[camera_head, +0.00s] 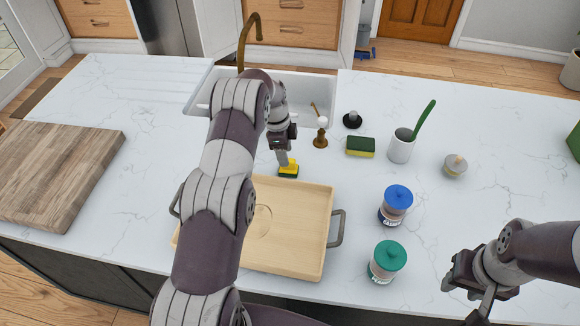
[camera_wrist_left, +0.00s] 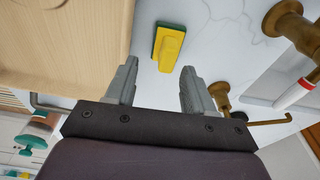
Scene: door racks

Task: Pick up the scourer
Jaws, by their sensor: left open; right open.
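A yellow and green scourer (camera_head: 288,171) lies on the white counter just behind the wooden tray, below my left gripper (camera_head: 283,157) in the head view. In the left wrist view the scourer (camera_wrist_left: 168,46) shows a yellow raised top on a green base. It lies beyond and roughly between the fingertips of my left gripper (camera_wrist_left: 160,68), which is open and empty. I cannot tell how far above the scourer the fingertips are. My right gripper (camera_head: 472,290) is open and empty over the right front of the counter.
A wooden tray (camera_head: 315,215) with metal handles lies in front of the scourer. A green and yellow sponge (camera_head: 360,147), white cup (camera_head: 401,146), blue-lidded jar (camera_head: 396,207) and green-lidded jar (camera_head: 386,262) stand right. A brass dispenser (camera_head: 321,134) and sink (camera_head: 300,92) are behind.

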